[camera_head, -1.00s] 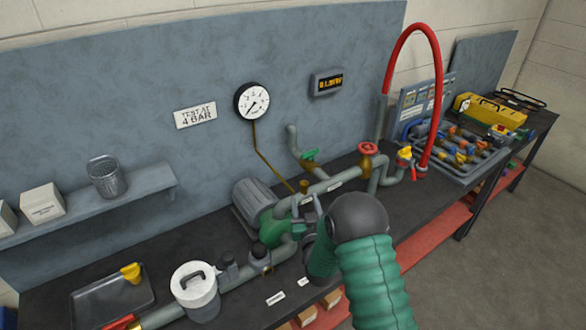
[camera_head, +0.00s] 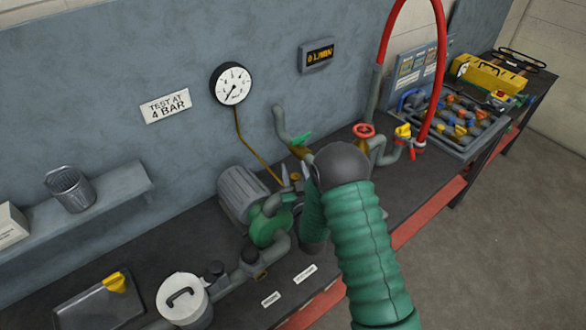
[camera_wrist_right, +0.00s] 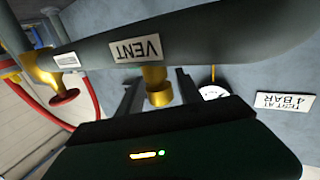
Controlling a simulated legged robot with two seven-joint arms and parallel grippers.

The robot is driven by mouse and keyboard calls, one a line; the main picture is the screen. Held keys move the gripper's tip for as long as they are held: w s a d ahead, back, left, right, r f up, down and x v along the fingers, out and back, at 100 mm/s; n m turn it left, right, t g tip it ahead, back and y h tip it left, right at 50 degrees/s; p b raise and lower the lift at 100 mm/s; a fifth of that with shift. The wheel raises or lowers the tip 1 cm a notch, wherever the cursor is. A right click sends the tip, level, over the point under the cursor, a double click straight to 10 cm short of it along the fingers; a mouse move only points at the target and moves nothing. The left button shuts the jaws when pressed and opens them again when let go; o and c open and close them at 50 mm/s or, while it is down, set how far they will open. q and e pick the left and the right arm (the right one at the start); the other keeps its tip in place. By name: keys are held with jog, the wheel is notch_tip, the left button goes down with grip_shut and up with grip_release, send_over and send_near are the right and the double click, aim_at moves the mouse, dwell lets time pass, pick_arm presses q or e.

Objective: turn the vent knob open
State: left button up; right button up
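The brass vent knob (camera_wrist_right: 159,92) sits on a grey pipe (camera_wrist_right: 220,40) beside a tag reading VENT (camera_wrist_right: 137,49), upside down in the right wrist view. My right gripper (camera_wrist_right: 159,82) is open, with one finger on each side of the knob. Gaps show between the fingers and the knob. In the head view the knob (camera_head: 297,177) is a small brass spot between the fingertips of my right gripper (camera_head: 294,175). My right arm hides much of the pipe there. My left gripper is in neither view.
A green pump with a grey motor (camera_head: 243,193) stands left of my right arm. Behind are a green-handled valve (camera_head: 301,139), a red handwheel (camera_head: 363,131) and a yellow-handled valve (camera_head: 403,131) by a red hose (camera_head: 440,80). A gauge (camera_head: 232,84) hangs on the panel.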

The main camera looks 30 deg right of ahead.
jog(key=shift+c, duration=1.1)
jog(key=shift+w+d+f, duration=0.1)
jog(key=shift+w+f, duration=0.1)
jog(key=shift+w, duration=0.05)
grip_shut()
